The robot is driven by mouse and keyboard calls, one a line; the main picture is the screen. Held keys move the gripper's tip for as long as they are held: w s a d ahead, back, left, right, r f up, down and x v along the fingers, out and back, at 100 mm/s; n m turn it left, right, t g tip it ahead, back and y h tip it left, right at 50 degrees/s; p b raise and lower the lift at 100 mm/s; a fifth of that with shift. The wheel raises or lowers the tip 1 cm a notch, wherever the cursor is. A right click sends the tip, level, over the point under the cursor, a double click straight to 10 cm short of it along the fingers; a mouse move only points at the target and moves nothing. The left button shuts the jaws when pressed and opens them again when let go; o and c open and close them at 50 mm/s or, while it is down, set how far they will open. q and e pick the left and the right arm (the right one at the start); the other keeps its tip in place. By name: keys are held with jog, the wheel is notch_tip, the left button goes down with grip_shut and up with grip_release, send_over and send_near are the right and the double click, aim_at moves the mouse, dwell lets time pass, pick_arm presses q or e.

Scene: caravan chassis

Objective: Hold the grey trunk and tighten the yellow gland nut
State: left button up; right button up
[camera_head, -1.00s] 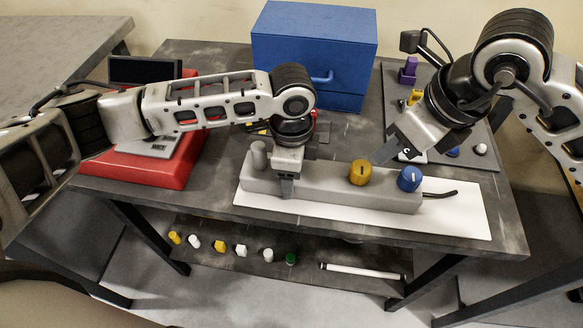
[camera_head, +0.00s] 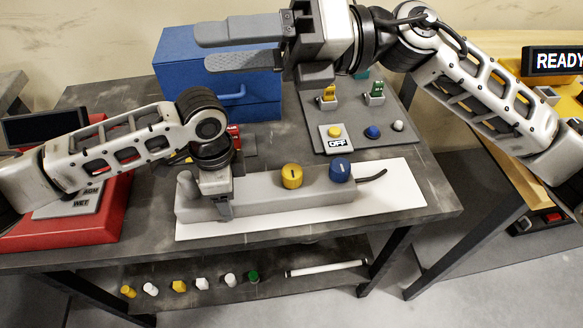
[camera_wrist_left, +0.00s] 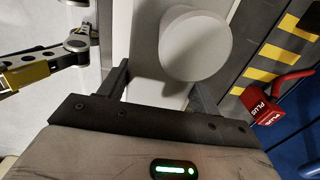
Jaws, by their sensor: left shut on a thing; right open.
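The grey trunk (camera_head: 265,200) lies on a white mat on the table, with a round grey stub (camera_head: 187,184) at its left end. The yellow gland nut (camera_head: 292,176) sits on top of it, right of the middle, beside a blue nut (camera_head: 339,170). My left gripper (camera_head: 224,208) is shut on the trunk near its left end. In the left wrist view the trunk (camera_wrist_left: 148,60) lies between the two fingers, with the round stub (camera_wrist_left: 195,44) close by. My right gripper (camera_head: 208,46) is open and empty, high up, its fingers pointing left in front of the blue box.
A blue box (camera_head: 185,75) stands at the back left. A red stand (camera_head: 100,205) is at the left. A grey board (camera_head: 350,120) with several coloured knobs lies behind the white mat (camera_head: 405,190). A shelf below holds several small caps and a white tube (camera_head: 325,269).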

jog(key=w+d+r+m+t+y, duration=0.3)
jog(key=w+r+m+t+y, duration=0.15)
jog(key=w+m+t, duration=0.2)
jog(key=w+d+f+m+t+h, duration=0.45)
jog(key=w+m+h, duration=0.2)
jog(key=m, duration=0.25)
jog(key=w+d+f+m+t+h, duration=0.35)
jog(key=w+m+t+h, duration=0.2)
jog(key=w+m, duration=0.35)
jog(key=m+g+h, duration=0.2)
jog(key=g, duration=1.2)
send_near(294, 170)
jog(key=shift+w+d+r, duration=0.45)
jog(key=shift+w+d, duration=0.15)
jog(key=shift+w, duration=0.1)
jog(key=shift+s, duration=0.35)
jog(key=shift+s+a+f+g, duration=0.15)
jog(key=shift+a+f+g, duration=0.05)
jog(key=shift+f+g, duration=0.05)
jog(key=x, duration=1.1)
jog(key=shift+a, duration=0.2)
